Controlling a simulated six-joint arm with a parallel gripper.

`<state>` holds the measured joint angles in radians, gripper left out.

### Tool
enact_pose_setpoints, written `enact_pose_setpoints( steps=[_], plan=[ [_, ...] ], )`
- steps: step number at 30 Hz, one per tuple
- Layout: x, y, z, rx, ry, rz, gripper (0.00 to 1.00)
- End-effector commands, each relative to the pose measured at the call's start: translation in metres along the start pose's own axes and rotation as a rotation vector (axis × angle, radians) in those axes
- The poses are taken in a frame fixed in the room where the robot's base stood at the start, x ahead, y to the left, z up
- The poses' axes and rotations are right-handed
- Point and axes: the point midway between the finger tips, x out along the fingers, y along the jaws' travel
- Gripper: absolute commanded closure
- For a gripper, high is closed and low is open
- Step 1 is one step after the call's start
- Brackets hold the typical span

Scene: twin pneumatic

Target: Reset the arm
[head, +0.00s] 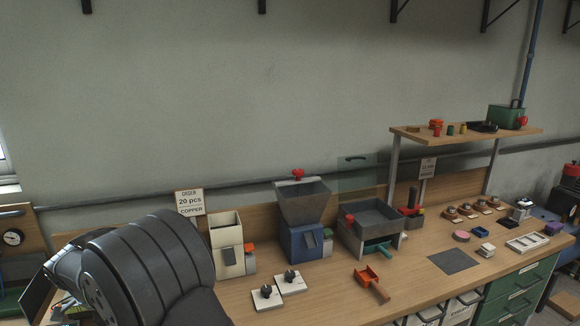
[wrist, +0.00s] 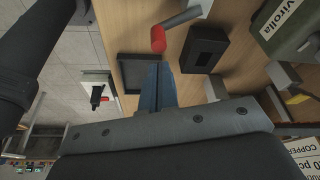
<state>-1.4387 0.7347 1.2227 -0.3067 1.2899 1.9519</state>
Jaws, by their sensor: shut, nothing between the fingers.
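My gripper (wrist: 158,68) shows in the wrist view as two blue-grey fingers side by side, closed together with nothing between them. The fingers point at the wooden bench, near a red-tipped grey handle (wrist: 158,39) and beside a dark square tray (wrist: 126,68). I cannot tell how far above the bench they are. In the head view my dark arm link fills the lower left, and the gripper is hidden.
On the bench stand a cream dispenser (head: 226,244), a blue hopper machine (head: 303,240) and a grey tray machine (head: 371,222). An orange scoop (head: 371,283) lies near the front edge. A shelf (head: 466,135) stands behind. A black box (wrist: 204,48) is beside my fingers.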

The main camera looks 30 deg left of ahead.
Motion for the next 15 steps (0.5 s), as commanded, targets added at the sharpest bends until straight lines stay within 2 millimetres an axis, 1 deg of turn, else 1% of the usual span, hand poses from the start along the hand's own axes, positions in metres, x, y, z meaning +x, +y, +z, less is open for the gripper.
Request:
enact_pose_setpoints(
  steps=[15],
  plan=[
    [0.022,-0.026,-0.017,-0.389,-0.012,-0.131,1.00]
  ],
)
